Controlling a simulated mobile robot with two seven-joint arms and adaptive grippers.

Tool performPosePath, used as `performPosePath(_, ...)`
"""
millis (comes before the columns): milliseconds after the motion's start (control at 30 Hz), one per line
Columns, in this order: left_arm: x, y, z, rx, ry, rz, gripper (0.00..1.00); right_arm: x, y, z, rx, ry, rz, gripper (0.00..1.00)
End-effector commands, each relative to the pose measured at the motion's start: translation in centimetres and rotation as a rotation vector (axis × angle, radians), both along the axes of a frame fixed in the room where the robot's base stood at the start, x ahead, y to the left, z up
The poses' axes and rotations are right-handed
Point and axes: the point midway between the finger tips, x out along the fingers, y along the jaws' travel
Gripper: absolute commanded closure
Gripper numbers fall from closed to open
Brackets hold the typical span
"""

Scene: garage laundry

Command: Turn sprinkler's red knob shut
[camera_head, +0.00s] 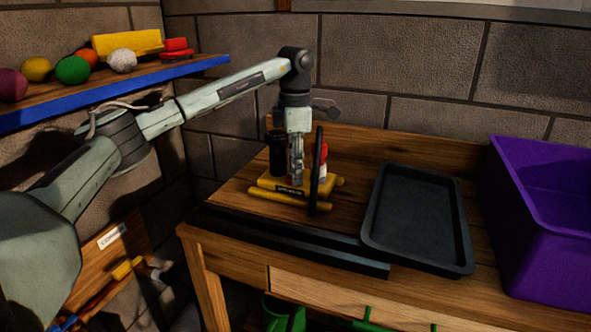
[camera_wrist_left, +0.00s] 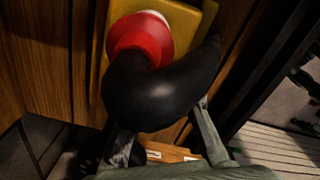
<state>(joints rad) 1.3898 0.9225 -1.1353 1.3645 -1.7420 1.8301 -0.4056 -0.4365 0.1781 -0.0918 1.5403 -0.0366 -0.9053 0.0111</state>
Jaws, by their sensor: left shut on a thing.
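The sprinkler stands on the wooden table, with a yellow base (camera_head: 291,197) and black upright parts. Its red knob (camera_head: 323,153), with white by it, shows just right of my left gripper (camera_head: 296,178), partly hidden behind a thin black upright piece. In the left wrist view the red knob (camera_wrist_left: 141,36) is round, with a black curved part (camera_wrist_left: 160,88) in front of it. My left gripper points down at the sprinkler and is shut on its black curved part, with a finger at either side. The exact contact is hidden. My right gripper is not in view.
A dark tray (camera_head: 416,218) lies right of the sprinkler, and a purple bin (camera_head: 540,235) stands at the far right. A dark bar (camera_head: 290,240) runs along the table's front edge. A blue-edged shelf (camera_head: 120,95) with balls hangs at the left.

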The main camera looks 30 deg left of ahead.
Motion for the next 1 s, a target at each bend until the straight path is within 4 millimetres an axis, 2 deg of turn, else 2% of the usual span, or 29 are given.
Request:
performPosePath(67,0.0,0.0,0.1,0.000,-0.001,-0.001,1.00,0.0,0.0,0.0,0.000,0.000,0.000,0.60)
performPosePath(100,0.0,0.0,0.1,0.000,-0.001,-0.001,0.73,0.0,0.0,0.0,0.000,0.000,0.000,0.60)
performPosePath(167,0.0,0.0,0.1,0.000,-0.001,-0.001,0.66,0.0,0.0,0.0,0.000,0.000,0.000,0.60)
performPosePath(567,0.0,0.0,0.0,0.001,-0.001,-0.044,0.66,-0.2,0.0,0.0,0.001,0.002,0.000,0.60)
performPosePath(667,-0.1,0.0,0.0,0.001,-0.001,-0.132,0.66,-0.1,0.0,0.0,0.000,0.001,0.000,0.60)
performPosePath(867,-0.2,-0.1,0.0,0.001,-0.001,-0.428,0.66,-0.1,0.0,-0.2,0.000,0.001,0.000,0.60)
performPosePath(1000,-0.3,-0.1,-0.4,0.001,-0.002,-0.651,0.66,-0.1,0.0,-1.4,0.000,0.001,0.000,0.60)
